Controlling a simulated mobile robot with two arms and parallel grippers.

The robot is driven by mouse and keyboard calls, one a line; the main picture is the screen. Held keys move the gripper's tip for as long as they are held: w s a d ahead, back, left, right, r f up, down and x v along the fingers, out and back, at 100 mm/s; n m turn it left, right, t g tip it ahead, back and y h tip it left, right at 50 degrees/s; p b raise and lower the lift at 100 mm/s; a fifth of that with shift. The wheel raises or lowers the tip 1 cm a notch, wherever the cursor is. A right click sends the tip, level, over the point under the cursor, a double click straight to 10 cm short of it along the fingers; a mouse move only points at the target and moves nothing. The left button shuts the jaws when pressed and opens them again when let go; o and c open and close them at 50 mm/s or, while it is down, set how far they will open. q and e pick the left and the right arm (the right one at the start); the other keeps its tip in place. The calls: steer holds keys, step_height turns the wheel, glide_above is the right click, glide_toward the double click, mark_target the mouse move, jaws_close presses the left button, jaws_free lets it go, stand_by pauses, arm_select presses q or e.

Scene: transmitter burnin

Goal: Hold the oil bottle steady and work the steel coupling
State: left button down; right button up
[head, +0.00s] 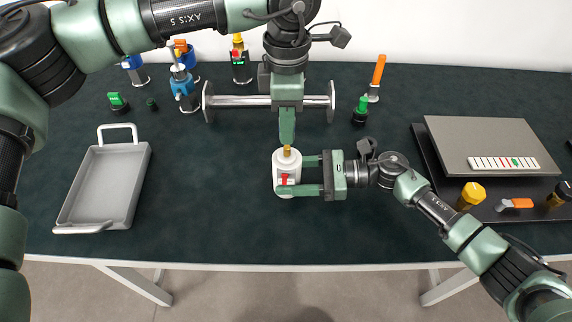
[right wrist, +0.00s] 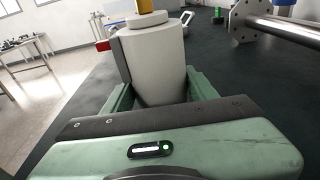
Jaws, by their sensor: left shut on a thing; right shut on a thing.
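The white cylinder that looks like the oil bottle (head: 292,161) stands upright on the dark table. A red part (head: 284,180) shows on its side. My right gripper (head: 287,175) is shut around its body, one finger on each side; the right wrist view shows the white body (right wrist: 158,75) between the fingers. A gold-coloured fitting (head: 287,152) rises from the bottle's top, and its lower part shows in the right wrist view (right wrist: 146,6). My left gripper (head: 287,145) points down from above, shut on this fitting. I cannot tell which part is the steel coupling.
A flanged steel bar (head: 240,101) lies behind the bottle. A grey tray (head: 75,206) is at left. Blue-bodied valves (head: 183,86) and a green-topped part (head: 361,105) stand farther back. A grey plate (head: 470,140) lies at right. The table in front of the bottle is clear.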

steer(key=o, duration=1.5)
